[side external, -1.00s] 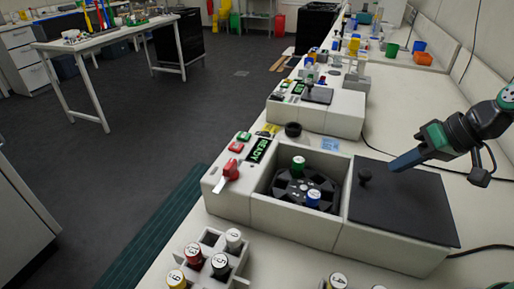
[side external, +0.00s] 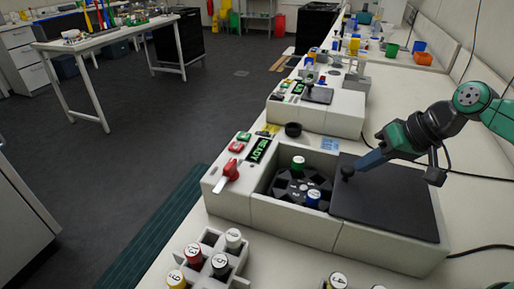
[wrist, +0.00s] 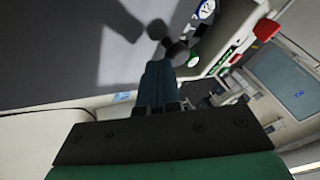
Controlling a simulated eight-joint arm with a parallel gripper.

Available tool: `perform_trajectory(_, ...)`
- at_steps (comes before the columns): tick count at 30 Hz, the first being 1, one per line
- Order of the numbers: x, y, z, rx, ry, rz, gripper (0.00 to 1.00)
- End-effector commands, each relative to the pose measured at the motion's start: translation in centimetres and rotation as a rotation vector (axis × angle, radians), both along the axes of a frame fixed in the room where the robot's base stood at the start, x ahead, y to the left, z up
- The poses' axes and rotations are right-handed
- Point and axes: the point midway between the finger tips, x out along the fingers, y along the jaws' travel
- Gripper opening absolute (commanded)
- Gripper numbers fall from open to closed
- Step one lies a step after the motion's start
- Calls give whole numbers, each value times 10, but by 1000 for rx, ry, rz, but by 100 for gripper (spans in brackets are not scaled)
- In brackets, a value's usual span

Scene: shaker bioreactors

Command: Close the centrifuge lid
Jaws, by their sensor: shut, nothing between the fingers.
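The centrifuge (side external: 245,213) is a white box with an open chamber on its left part. In the chamber a black rotor (side external: 284,186) shows, with a green-capped tube (side external: 298,163) and a blue-capped tube (side external: 313,197). The flat dark sliding lid (side external: 390,208) lies to the right of the opening, its left edge at the chamber's right side. Its black knob (side external: 347,173) stands near that edge. My gripper (side external: 361,166) is shut and empty, its tip at the right side of the knob, seemingly touching. The wrist view shows my fingertips (wrist: 157,70) against the knob (wrist: 176,50) above the lid (wrist: 60,40).
A red-handled switch (side external: 230,170) and a READY display (side external: 259,150) are on the centrifuge's left side. A rack (side external: 209,240) of numbered capped tubes stands in front. Another device (side external: 330,112) stands behind. A black cable lies on the bench to the right.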

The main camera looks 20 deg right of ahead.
Motion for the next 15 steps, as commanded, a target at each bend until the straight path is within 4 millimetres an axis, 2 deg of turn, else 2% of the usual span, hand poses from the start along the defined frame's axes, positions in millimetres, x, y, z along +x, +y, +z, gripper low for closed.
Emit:
perform_trajectory(9, 56, 57, 0, 0, 0, 7, 0)
perform_trajectory(15, 83, 83, 0, 0, 0, 3, 0)
